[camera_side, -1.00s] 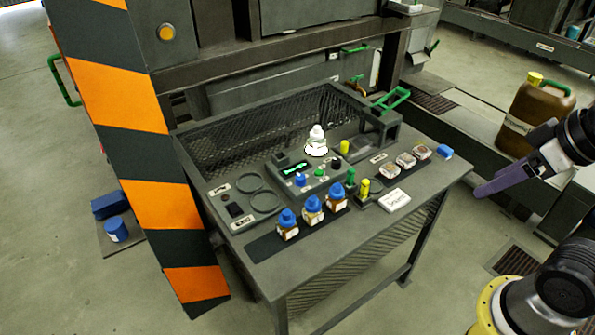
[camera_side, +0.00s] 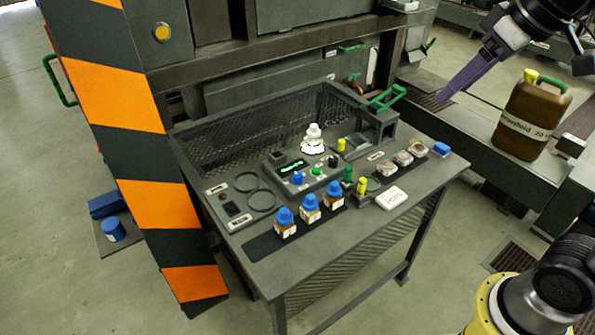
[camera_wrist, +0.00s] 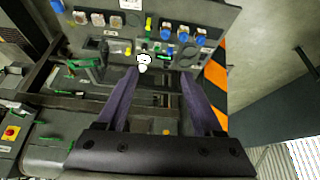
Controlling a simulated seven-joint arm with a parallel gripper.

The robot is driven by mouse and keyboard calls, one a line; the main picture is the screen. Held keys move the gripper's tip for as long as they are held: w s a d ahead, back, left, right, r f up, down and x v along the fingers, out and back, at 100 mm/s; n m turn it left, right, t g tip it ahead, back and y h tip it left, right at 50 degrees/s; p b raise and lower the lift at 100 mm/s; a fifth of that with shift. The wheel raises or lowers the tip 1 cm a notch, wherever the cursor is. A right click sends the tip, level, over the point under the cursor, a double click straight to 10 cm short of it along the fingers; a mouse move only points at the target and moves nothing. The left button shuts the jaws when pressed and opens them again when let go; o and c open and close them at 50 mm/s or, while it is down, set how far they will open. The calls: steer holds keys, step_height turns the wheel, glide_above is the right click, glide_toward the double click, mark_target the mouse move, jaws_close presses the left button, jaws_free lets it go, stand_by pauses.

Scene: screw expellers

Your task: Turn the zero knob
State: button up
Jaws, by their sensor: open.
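A small grey device with a lit green display (camera_side: 292,167) stands on the dark work table. A blue knob (camera_side: 298,179), a green button or knob (camera_side: 316,171) and a black knob (camera_side: 333,161) sit along its front. I cannot read which is marked zero. My gripper (camera_side: 440,98) is above and beyond the table's right side, well apart from the device. In the wrist view my gripper (camera_wrist: 159,73) shows two purple fingers spread apart with nothing held. The device appears small and far off between and beyond the fingertips.
Blue-capped bottles (camera_side: 310,210) stand in front, and several small dishes (camera_side: 403,157) lie to the right. A mesh guard (camera_side: 250,135) closes the back. A brown canister (camera_side: 532,118) stands right of my gripper.

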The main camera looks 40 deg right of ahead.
steer(key=w+a+g, duration=0.1)
steer(key=w+a, duration=0.1)
steer(key=w, duration=1.2)
steer(key=n+g, duration=0.1)
steer(key=g, duration=0.4)
glide_above(297, 174)
step_height(297, 174, down, 24)
step_height(297, 174, down, 14)
steer(key=shift+s+r, duration=0.1)
steer(key=shift+r, duration=0.05)
jaws_close()
